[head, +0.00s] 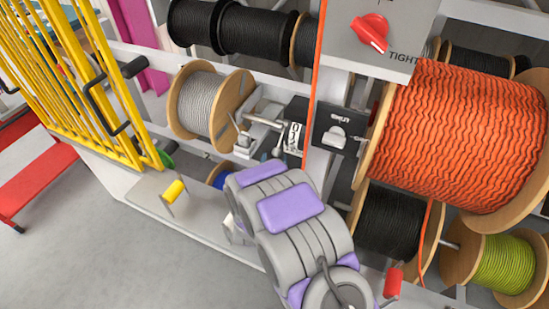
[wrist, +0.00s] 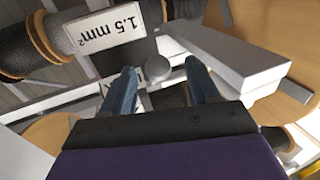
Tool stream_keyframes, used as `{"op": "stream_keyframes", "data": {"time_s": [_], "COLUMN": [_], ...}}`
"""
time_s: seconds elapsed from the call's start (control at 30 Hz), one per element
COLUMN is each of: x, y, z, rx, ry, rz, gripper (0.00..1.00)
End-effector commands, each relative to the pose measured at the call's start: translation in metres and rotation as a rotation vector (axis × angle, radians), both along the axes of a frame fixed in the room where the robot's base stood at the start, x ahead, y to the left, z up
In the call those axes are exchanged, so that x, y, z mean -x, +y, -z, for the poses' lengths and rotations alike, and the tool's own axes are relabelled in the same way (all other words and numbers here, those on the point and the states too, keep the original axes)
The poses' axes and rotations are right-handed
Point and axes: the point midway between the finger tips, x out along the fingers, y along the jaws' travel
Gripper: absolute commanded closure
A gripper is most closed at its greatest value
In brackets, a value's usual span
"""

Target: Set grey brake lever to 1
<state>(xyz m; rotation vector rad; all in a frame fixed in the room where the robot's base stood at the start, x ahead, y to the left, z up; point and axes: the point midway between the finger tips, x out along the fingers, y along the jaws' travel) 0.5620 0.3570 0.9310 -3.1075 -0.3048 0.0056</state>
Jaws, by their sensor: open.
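The grey brake lever shows in the head view as a metal arm with a round knob (head: 278,152), beside the grey cable reel (head: 203,102). A small plate with number marks (head: 292,138) stands just right of it. In the wrist view a round grey knob (wrist: 158,67) lies ahead of and between the two blue fingers of my gripper (wrist: 160,82). The fingers are apart and hold nothing. I cannot tell whether they touch the knob. In the head view my grey and purple arm hides most of the gripper and the area below the lever.
An orange cable reel (head: 460,135) and a black panel with a pale handle (head: 336,130) stand to the right. A red knob (head: 371,32) is above. A yellow gate (head: 75,80) is at left. A 1.5 mm² label (wrist: 118,40) is near the fingers.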

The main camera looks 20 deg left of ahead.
Motion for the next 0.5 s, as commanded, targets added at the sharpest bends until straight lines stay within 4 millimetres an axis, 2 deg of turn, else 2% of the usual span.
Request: {"op": "stream_keyframes", "data": {"time_s": [0.1, 0.2, 0.5], "x": [-0.015, -0.021, -0.024], "y": [0.002, 0.004, 0.007], "z": [0.0, 0.0, 0.001], "rx": [-0.005, -0.003, 0.001], "ry": [-0.003, 0.0, 0.001], "rz": [0.002, 0.001, 0.0], "gripper": [0.4, 0.4, 0.4]}}
